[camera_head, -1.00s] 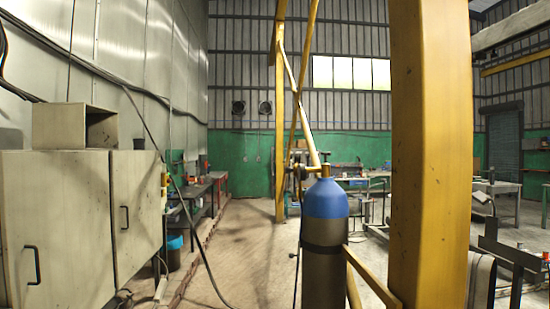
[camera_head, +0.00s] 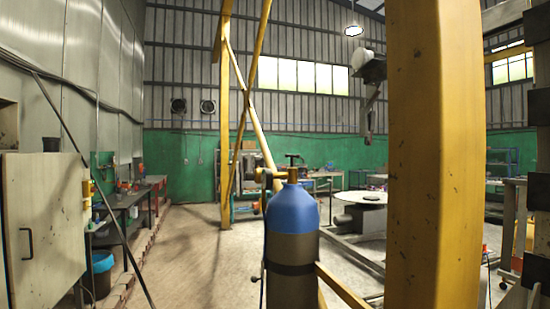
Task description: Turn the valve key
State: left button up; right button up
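A gas cylinder with a blue shoulder (camera_head: 292,210) and a dark grey body stands upright in the middle foreground. A brass valve (camera_head: 293,174) sits on its top, with a brass fitting (camera_head: 265,174) reaching out to the left. A small dark piece (camera_head: 293,158) shows just above the valve; I cannot tell for sure whether it is the valve key. The lower end of the cylinder is cut off by the picture's bottom edge. Neither of my grippers is in view.
A thick yellow column (camera_head: 432,150) stands close to the right of the cylinder, with a yellow bar (camera_head: 343,287) running low between them. A beige cabinet (camera_head: 45,230) and a workbench (camera_head: 125,200) line the left. The floor (camera_head: 190,255) left of the cylinder is clear.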

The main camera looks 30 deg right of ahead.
aim_at(287, 156)
jog(key=i, duration=3.65)
jog(key=z, duration=3.8)
jog(key=i, duration=0.2)
